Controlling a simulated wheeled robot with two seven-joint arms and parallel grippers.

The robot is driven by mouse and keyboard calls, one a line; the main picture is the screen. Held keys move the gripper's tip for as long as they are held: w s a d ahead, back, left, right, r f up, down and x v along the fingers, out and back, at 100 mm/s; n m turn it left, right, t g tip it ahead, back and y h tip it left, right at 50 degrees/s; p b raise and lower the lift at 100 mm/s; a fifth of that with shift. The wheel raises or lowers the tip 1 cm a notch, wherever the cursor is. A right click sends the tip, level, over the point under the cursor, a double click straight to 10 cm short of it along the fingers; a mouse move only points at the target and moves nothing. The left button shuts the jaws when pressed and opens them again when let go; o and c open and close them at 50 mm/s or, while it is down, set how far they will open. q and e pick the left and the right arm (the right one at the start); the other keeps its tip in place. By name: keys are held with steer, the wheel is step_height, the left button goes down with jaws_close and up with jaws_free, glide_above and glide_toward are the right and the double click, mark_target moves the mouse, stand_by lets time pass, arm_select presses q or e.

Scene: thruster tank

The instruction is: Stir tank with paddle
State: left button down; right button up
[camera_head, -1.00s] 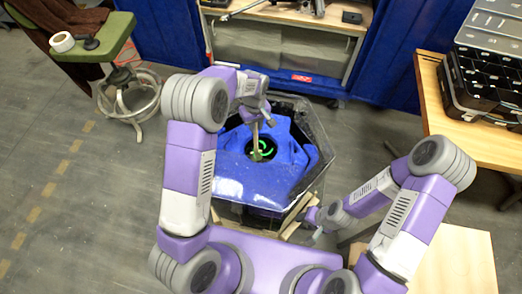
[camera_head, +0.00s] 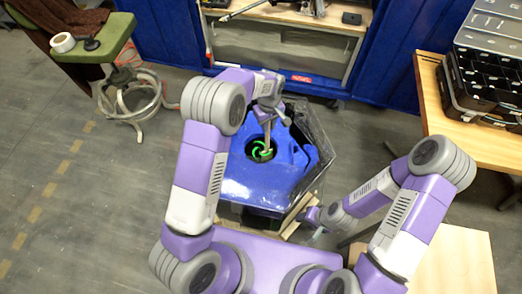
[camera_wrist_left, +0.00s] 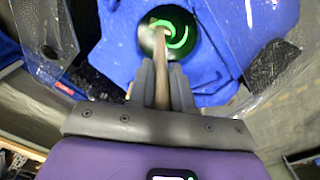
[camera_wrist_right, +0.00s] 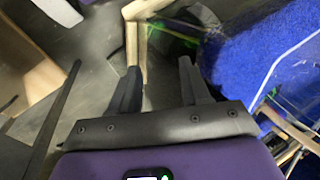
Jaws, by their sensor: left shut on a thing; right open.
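The tank (camera_head: 321,170) is hexagonal with clear walls and a blue body inside. A round dark opening in the blue part holds a bright green thruster (camera_head: 255,149). My left gripper (camera_head: 268,108) is above the tank, shut on the paddle (camera_head: 268,133). The paddle's wooden shaft (camera_wrist_left: 160,50) points down into the round opening, beside the green part in the left wrist view. Its lower end is hard to make out. My right gripper (camera_wrist_right: 160,85) is open and empty, low beside the tank's near right side, next to light wooden bars (camera_wrist_right: 136,38).
A green stool (camera_head: 105,38) with a tape roll stands at the upper left. A wooden table (camera_head: 470,120) with a black organizer case (camera_head: 480,85) is at the right. A workbench (camera_head: 290,15) stands behind the tank. The floor at the left is clear.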

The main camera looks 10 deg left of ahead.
arm_select(q)
steer(key=shift+a, duration=2.65)
steer(key=d, duration=0.5)
steer(key=shift+d+p, duration=0.15)
steer(key=shift+p, duration=0.15)
steer(key=shift+w, duration=0.1)
